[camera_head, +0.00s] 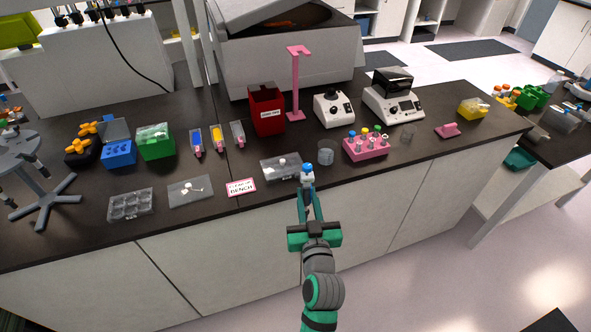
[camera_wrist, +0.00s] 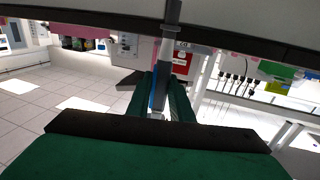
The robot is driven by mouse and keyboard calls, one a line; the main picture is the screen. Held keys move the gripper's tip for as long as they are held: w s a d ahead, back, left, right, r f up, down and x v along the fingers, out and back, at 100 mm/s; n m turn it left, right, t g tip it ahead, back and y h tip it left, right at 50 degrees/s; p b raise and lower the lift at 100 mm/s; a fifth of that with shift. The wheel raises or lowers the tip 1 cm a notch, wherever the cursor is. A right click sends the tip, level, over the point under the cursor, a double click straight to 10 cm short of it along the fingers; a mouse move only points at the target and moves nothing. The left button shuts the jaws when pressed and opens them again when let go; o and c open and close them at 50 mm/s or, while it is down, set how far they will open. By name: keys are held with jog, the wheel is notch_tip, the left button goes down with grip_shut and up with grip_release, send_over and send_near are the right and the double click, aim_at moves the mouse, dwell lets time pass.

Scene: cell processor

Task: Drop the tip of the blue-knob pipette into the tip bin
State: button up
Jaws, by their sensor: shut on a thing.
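My gripper (camera_head: 308,190) is over the front edge of the bench, shut on the blue-knob pipette (camera_head: 307,172). The blue knob is at the top; the lower part and tip cannot be made out in the head view. In the wrist view the pipette (camera_wrist: 160,88) lies between the fingers (camera_wrist: 160,95), and its grey shaft reaches the dark bench edge. The tip bin (camera_head: 266,112) is an open red box with a white label, standing farther back and left of my gripper. It also shows in the wrist view (camera_wrist: 184,66).
A clear tip box (camera_head: 280,168) and a clear beaker (camera_head: 326,155) stand close to my gripper. A tall pink stand (camera_head: 295,85) rises beside the bin. A pink-edged bench sign (camera_head: 241,187) lies at the front.

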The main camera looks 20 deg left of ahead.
jog(key=s+d+f+m+h, duration=0.1)
jog(key=d+f+h, duration=0.1)
jog(key=f, duration=0.7)
jog(key=s+d+f+m+h, duration=0.1)
jog(key=d+f+h, duration=0.1)
jog(key=d+f, duration=0.3)
jog(key=s+d+f+m+t+h, duration=0.1)
jog(key=d+f, duration=0.3)
jog(key=f, duration=0.9)
jog(key=shift+f+m+h, duration=0.3)
jog(key=shift+m+h, duration=0.3)
jog(key=shift+h, duration=0.1)
